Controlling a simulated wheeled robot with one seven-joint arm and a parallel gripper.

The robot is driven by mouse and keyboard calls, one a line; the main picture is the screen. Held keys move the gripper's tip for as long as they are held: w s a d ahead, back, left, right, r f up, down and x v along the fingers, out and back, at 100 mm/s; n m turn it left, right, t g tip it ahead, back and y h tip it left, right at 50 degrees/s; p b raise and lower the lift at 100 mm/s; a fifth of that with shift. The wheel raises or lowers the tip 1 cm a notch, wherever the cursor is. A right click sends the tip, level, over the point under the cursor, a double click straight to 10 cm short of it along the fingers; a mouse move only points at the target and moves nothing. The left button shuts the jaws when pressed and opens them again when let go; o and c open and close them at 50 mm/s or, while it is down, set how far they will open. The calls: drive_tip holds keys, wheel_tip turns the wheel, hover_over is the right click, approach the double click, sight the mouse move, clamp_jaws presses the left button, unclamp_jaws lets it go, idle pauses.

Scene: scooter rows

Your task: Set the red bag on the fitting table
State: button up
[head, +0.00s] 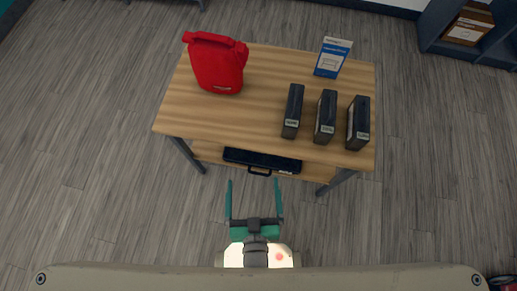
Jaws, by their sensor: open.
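The red bag (217,65) stands upright near the back left corner of a wooden table (195,115), which may be the fitting table. My gripper (254,188) is open and empty. Its two teal fingers point toward the table's front edge, and it is apart from the bag, with the table's front part between them in the picture.
Several other things share the table: dark upright boxes (325,117) at the right and a blue and white box (332,58) at the back. A dark case (262,161) lies on the lower shelf. A shelf unit (440,25) stands at the top right.

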drive_tip(key=s+d+r, duration=0.1)
drive_tip(key=s+r, duration=0.2)
drive_tip(key=s, duration=0.3)
drive_tip(key=shift+d+r+m+t+h, duration=0.15)
drive_tip(key=shift+d+m+t+h, duration=0.15)
drive_tip(key=shift+m+h, duration=0.1)
drive_tip(key=shift+s, duration=0.1)
